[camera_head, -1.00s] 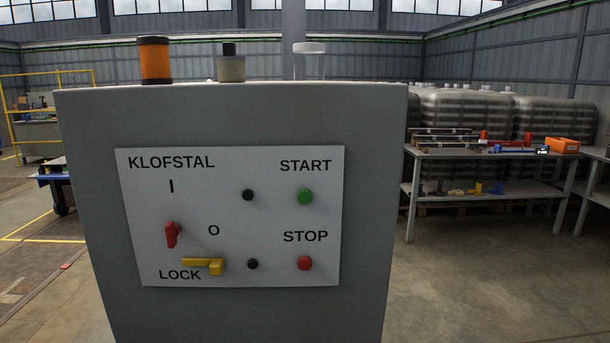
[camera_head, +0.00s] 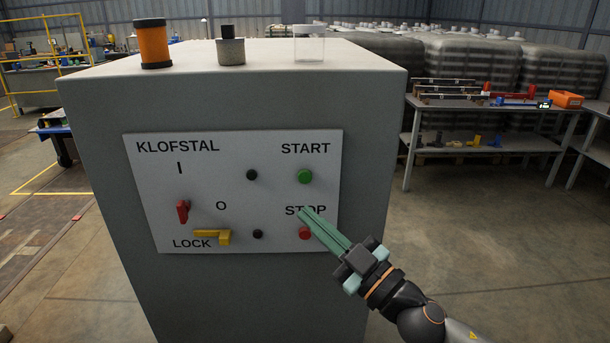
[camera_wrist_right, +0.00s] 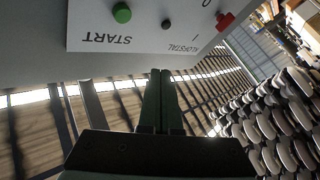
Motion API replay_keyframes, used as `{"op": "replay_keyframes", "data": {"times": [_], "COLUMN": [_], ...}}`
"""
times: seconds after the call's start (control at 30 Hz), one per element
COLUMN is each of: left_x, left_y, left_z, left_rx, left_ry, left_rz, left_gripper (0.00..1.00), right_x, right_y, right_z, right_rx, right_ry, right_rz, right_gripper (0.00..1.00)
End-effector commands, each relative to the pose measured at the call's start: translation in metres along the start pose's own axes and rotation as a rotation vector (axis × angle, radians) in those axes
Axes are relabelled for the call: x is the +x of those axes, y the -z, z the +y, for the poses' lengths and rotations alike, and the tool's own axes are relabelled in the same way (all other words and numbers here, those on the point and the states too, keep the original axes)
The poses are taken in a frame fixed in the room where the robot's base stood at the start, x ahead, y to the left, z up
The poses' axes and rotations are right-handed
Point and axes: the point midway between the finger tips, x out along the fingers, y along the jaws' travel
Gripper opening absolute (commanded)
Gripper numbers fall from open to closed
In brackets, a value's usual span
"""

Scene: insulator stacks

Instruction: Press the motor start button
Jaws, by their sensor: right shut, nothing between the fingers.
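The green START button (camera_head: 305,176) sits at the upper right of the white control panel (camera_head: 150,150) on a grey cabinet. It also shows in the right wrist view (camera_wrist_right: 122,12), upside down there. The red STOP button (camera_head: 305,233) is below it. My right gripper (camera_head: 306,213) comes in from the lower right, its green fingers shut and empty. In the head view its tips overlap the STOP label, below the START button. I cannot tell whether they touch the panel. In the right wrist view the shut fingers (camera_wrist_right: 160,75) stand apart from the START button. My left gripper is not in view.
The panel also holds a red switch (camera_head: 183,211), a yellow lock lever (camera_head: 212,236) and two black knobs. An orange cylinder (camera_head: 154,44), a grey cylinder (camera_head: 231,48) and a clear container (camera_head: 309,45) stand on the cabinet (camera_head: 240,290). A shelf table (camera_head: 480,143) is at right.

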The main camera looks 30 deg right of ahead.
Motion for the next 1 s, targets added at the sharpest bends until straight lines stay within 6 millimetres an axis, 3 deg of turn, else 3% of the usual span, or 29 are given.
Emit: {"op": "replay_keyframes", "data": {"times": [0.27, 0.7, 1.0], "left_x": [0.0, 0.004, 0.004], "left_y": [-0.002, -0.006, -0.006], "left_z": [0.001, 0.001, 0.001], "left_rx": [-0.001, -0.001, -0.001], "left_ry": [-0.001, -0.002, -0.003], "left_rz": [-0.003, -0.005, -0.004], "left_gripper": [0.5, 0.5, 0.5], "right_x": [0.008, 0.049, 0.061], "right_y": [-0.006, -0.037, -0.045], "right_z": [0.005, 0.035, 0.044], "right_rx": [-0.002, 0.0, 0.002], "right_ry": [0.0, -0.002, -0.001], "right_rz": [0.0, -0.002, -0.002], "right_gripper": [0.0, 0.0, 0.0]}}
